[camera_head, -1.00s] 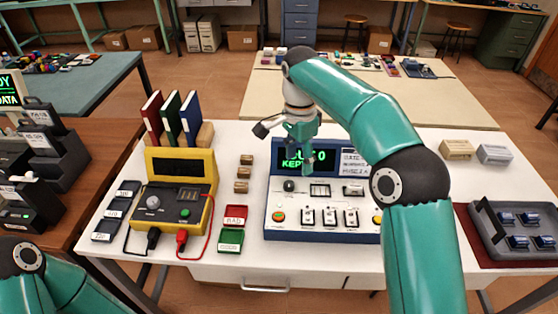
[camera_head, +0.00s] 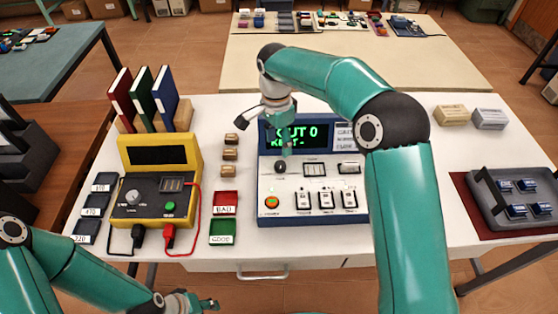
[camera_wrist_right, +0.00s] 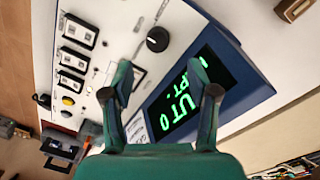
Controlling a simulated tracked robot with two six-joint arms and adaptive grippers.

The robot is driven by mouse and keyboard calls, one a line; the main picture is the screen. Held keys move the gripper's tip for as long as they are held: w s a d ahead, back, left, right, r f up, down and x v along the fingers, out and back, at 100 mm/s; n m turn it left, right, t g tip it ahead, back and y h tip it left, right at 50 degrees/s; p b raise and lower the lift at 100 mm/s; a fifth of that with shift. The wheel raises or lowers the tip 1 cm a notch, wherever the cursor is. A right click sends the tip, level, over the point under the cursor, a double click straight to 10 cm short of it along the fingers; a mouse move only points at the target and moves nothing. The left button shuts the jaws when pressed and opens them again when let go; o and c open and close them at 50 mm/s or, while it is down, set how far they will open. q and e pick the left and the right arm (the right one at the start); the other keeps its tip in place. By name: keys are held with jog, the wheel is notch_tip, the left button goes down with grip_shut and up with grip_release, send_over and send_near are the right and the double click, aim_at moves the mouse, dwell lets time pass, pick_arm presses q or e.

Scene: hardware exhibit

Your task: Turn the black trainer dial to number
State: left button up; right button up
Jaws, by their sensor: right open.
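The trainer (camera_head: 262,205) is a blue and white console on the white table with a green-lit screen (camera_head: 322,133), which reads "OUT 0" and "KEPT -". Its black dial (camera_head: 280,167) sits below the screen's left end; in the right wrist view the dial (camera_wrist_right: 158,39) is a round black knob just beyond the fingertips. My right gripper (camera_head: 287,148) is above the trainer, in front of the screen. In the wrist view its fingers (camera_wrist_right: 160,66) are apart with nothing between them. My left gripper (camera_head: 207,303) is low at the front edge, partly cut off; its jaw state is unclear.
Left of the trainer are a yellow meter (camera_head: 190,152) with black and red leads, a red BAD tray (camera_head: 226,198), a green GOOD tray (camera_head: 222,237) and small wooden blocks (camera_head: 230,154). A grey tray (camera_head: 488,208) stands at right. Switches and buttons line the trainer's front.

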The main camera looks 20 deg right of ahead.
aim_at(281, 163)
jog(key=f, duration=0.7)
jog(key=shift+s+d+f+p, duration=0.2)
jog(key=shift+s+f+p, duration=0.1)
jog(key=shift+p, duration=0.05)
jog(key=shift+c, duration=0.2)
jog(key=c, duration=1.1)
jog(key=shift+a, duration=0.1)
